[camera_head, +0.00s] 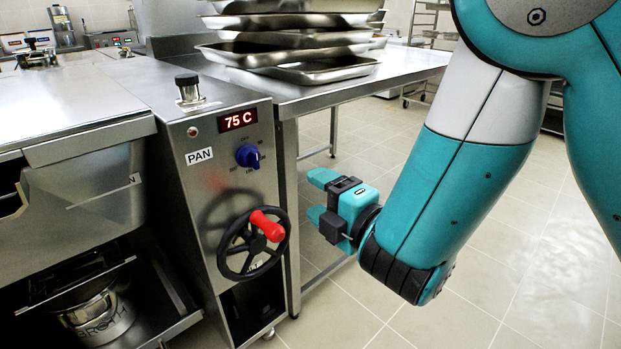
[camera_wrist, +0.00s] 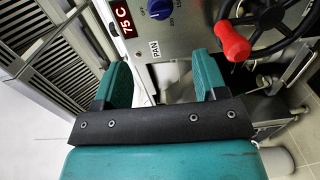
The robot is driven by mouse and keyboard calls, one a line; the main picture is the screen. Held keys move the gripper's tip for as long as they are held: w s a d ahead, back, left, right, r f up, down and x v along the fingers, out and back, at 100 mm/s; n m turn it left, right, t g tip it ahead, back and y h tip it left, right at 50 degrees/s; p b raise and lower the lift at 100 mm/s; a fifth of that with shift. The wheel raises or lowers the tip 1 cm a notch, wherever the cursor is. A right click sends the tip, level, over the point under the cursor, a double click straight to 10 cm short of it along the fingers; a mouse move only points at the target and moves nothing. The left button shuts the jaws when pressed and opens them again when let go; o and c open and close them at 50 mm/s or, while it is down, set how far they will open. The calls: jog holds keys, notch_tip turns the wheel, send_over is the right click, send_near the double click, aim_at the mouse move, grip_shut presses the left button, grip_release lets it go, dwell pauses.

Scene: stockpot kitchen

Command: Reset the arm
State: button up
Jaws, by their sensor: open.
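My gripper (camera_head: 315,196) is at the end of my teal and white arm, to the right of the steel cooking unit in the head view. Its two teal fingers are apart with nothing between them, and they point left towards the unit. In the wrist view the open fingers (camera_wrist: 160,85) face the unit's front panel, where the PAN label and part of the display show. The black handwheel (camera_head: 253,245) with its red knob (camera_head: 268,226) is left of and below my gripper, with a visible gap in the head view.
The unit's front panel (camera_head: 205,178) carries a display reading 75 C and a blue dial (camera_head: 248,156). A steel table (camera_head: 300,97) with stacked trays (camera_head: 310,70) stands behind my gripper. A pot (camera_head: 98,315) sits low at left. Tiled floor (camera_head: 470,310) is clear at right.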

jog(key=d+m+g+h, duration=0.3)
jog(key=d+m+h, duration=0.5)
jog(key=d+m, duration=0.5)
jog(key=s+r+m+g+y, duration=0.1)
jog(key=s+r+m+g, duration=0.3)
jog(key=s, duration=0.7)
jog(key=s+m+g, duration=0.2)
jog(key=s+g, duration=0.5)
jog(key=s, duration=0.4)
notch_tip(320, 180, up, 29)
jog(key=a+p, duration=0.1)
jog(key=p, duration=2.7)
jog(key=shift+w+f+p, duration=0.15)
jog(key=shift+w+p, duration=0.25)
jog(key=shift+w, duration=0.05)
